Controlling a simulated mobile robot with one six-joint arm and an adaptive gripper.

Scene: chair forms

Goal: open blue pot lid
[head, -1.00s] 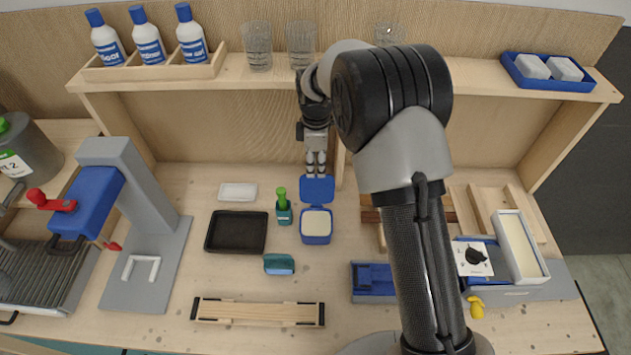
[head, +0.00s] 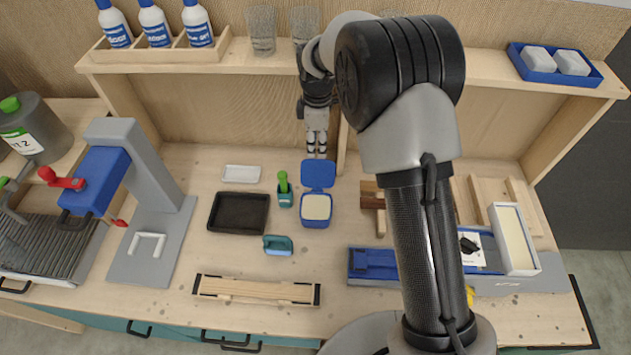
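The blue pot (head: 316,222) stands on the bench, left of my arm, with pale contents showing in its open top. Its blue lid (head: 318,174) is swung up and back on the far side of the pot. My gripper (head: 317,153) points down just behind the lid's far edge, with its fingers close together. I cannot tell whether they touch the lid or how far they are open. Nothing is visible between them.
A green-handled item in a teal holder (head: 284,192) stands close left of the pot. A black tray (head: 239,212) and teal-blue block (head: 278,245) lie nearby. The shelf (head: 350,65) with glasses and bottles is above. A blue fixture (head: 372,266) sits front right.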

